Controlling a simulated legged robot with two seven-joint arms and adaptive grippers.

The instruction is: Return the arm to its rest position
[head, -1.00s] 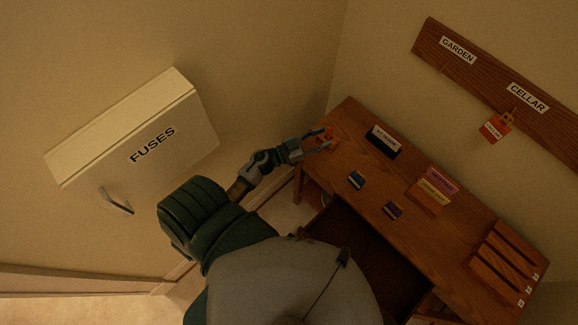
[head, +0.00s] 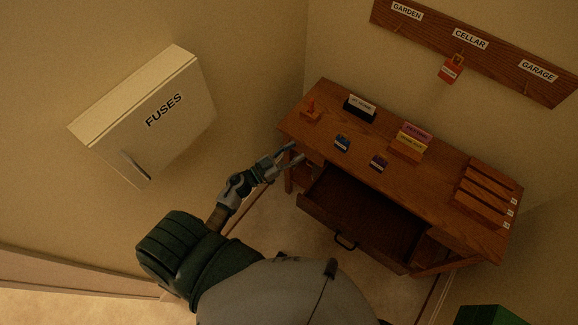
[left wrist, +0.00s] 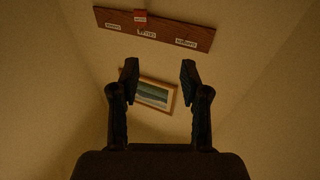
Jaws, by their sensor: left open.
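My left gripper (head: 283,157) is in the head view at the desk's left end, near its front left corner. Its fingers are apart with nothing between them. The left wrist view also shows the open gripper (left wrist: 158,80), with the wall and a framed picture (left wrist: 155,93) beyond the fingers. The wooden desk (head: 440,205) has an open drawer (head: 365,217). A small orange-red object (head: 311,110) stands on the desk's far left corner, apart from the gripper. My right gripper is in neither view.
A FUSES box (head: 150,115) hangs on the left wall. The key board (head: 490,50) holds a red tag (head: 450,70) under CELLAR. A name stand (head: 360,107), blue block (head: 342,144), purple block (head: 379,163), card holder (head: 407,147) and slotted rack (head: 485,195) are on the desk.

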